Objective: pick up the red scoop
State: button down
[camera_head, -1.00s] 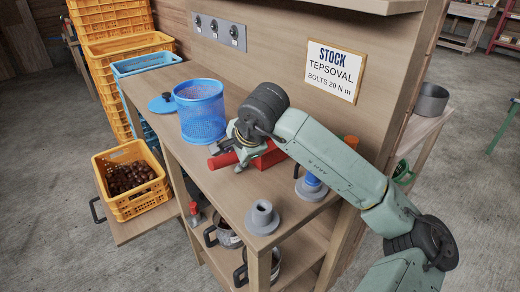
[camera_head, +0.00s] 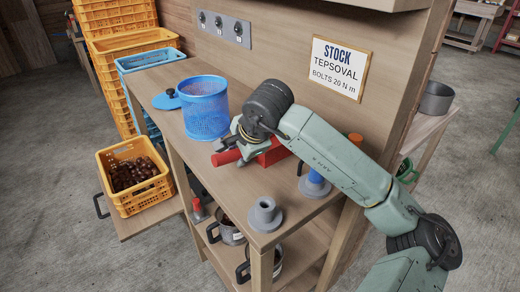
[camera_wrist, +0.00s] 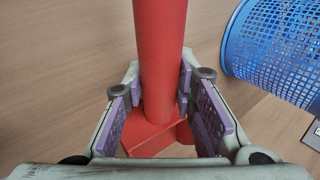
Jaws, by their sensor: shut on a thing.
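The red scoop (camera_head: 226,157) is on the wooden bench, its handle pointing left and its wider part (camera_head: 272,154) partly hidden behind my gripper (camera_head: 241,150). In the wrist view, the red handle (camera_wrist: 160,45) runs down between the purple pads of my gripper (camera_wrist: 168,112), with the wider red part below it. My gripper is shut on the scoop. I cannot tell whether the scoop touches the bench top.
A blue mesh basket (camera_head: 204,112) stands just behind the scoop, with a blue lid (camera_head: 167,100) to its left. A grey flanged part (camera_head: 265,216) stands near the front edge. An orange crate (camera_head: 146,194) of chestnuts sits lower left. A back panel (camera_head: 290,80) rises behind.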

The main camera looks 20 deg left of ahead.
jog(key=shift+r, duration=0.15)
notch_tip(320, 180, up, 10)
jog(key=shift+f+b, duration=0.1)
jog(key=shift+b, duration=1.05)
jog(key=c, duration=1.9)
grip_release()
grip_shut()
